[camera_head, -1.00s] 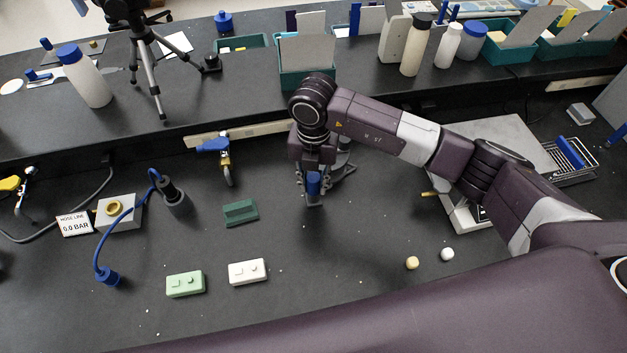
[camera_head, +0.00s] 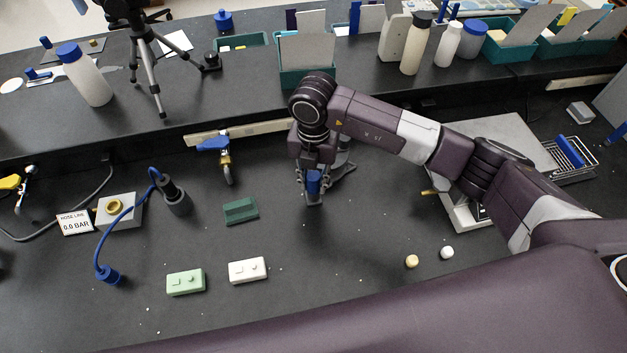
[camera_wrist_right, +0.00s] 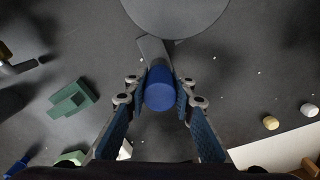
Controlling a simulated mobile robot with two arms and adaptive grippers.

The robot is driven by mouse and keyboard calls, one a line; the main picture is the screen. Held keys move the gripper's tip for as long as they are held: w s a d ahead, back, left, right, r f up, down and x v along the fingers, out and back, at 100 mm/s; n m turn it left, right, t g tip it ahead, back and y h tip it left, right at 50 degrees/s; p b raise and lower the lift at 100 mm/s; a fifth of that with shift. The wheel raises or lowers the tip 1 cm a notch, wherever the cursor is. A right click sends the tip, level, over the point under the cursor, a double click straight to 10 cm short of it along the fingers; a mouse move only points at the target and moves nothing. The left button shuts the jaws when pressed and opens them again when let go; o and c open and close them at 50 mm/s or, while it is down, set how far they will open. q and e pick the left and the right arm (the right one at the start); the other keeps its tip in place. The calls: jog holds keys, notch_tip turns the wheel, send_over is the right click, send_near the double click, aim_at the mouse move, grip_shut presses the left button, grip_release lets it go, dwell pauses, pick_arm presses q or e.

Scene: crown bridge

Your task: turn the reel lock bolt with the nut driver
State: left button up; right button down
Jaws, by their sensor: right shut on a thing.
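My right gripper (camera_head: 313,187) points down at the middle of the bench. It is shut on an upright blue cylinder, which looks like the nut driver's handle (camera_head: 313,181). In the right wrist view the round blue handle (camera_wrist_right: 159,90) sits between the two fingers, which touch its sides. A grey block (camera_wrist_right: 152,48) shows just beyond the handle, and a large grey disc (camera_wrist_right: 175,14) lies past it. The handle's lower end is hidden. I cannot make out the reel lock bolt. My left gripper is not in view.
A dark green block (camera_head: 240,211), a pale green block (camera_head: 185,282) and a white block (camera_head: 248,270) lie to the left. A blue hose (camera_head: 112,232) and a gauge sign (camera_head: 74,223) are farther left. Two small knobs (camera_head: 412,262) lie to the right.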

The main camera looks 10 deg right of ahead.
aim_at(314, 175)
jog(key=shift+r, duration=0.1)
dwell(0.3)
jog(key=shift+w+n, duration=0.1)
jog(key=shift+n, duration=0.3)
jog(key=shift+r, duration=0.15)
jog(key=shift+n+b, duration=0.4)
dwell(0.4)
jog(key=shift+r, duration=0.1)
dwell(0.3)
jog(key=shift+r+p, duration=1.25)
jog(key=shift+r, duration=0.55)
